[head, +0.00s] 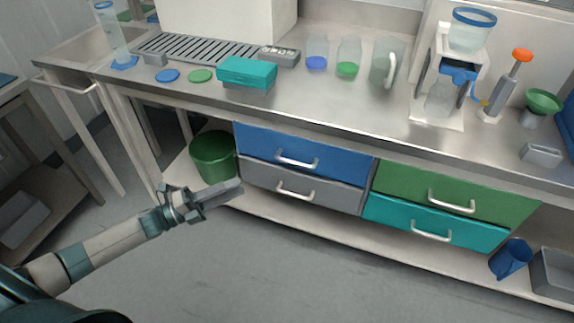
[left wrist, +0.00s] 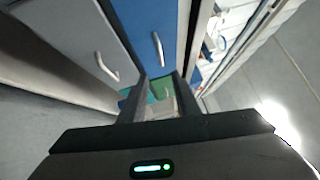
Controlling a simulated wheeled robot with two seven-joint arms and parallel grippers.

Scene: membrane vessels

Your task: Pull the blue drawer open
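The blue drawer (head: 335,160) is the upper left front under the steel bench, and it looks shut. Its pale bar handle (head: 297,161) runs along the front. In the left wrist view the blue drawer (left wrist: 143,18) is at the top, with its handle (left wrist: 158,49) just beyond the fingertips. My left gripper (head: 240,187) is to the left of the handle and lower in the head view, near the grey drawer's left end. In the left wrist view its two fingers (left wrist: 158,82) stand apart with nothing held between them. My right gripper is not in view.
A grey drawer (head: 330,195) lies below the blue one; green (head: 480,195) and teal (head: 400,217) drawers are to the right. A green bin (head: 212,157) stands left on the lower shelf. Vessels and a teal box (head: 247,72) stand on the bench. The floor in front is clear.

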